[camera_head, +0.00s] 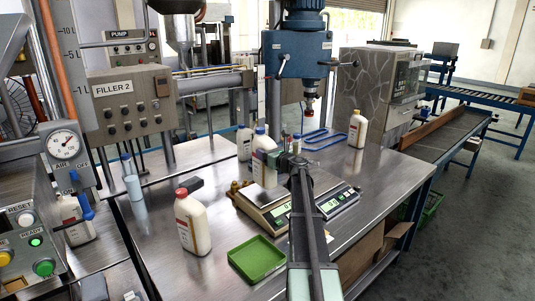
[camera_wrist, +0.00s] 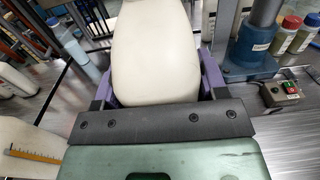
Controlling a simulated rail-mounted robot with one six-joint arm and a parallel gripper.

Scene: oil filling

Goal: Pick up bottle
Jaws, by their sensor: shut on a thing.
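My gripper (camera_head: 283,160) is shut on a pale bottle with a blue cap (camera_head: 262,143), over the rear of the bench scales (camera_head: 268,207) in the head view. I cannot tell whether the bottle's base touches the scale. In the wrist view the cream bottle body (camera_wrist: 153,45) sits between the purple fingers of my gripper (camera_wrist: 157,78). My gripper and arm partly hide the bottle in the head view.
A red-capped bottle (camera_head: 193,225) and a green tray (camera_head: 257,262) stand at the front of the steel bench. Another pale bottle (camera_head: 244,143) is close behind the held one. A blue capping machine (camera_head: 298,53) rises behind.

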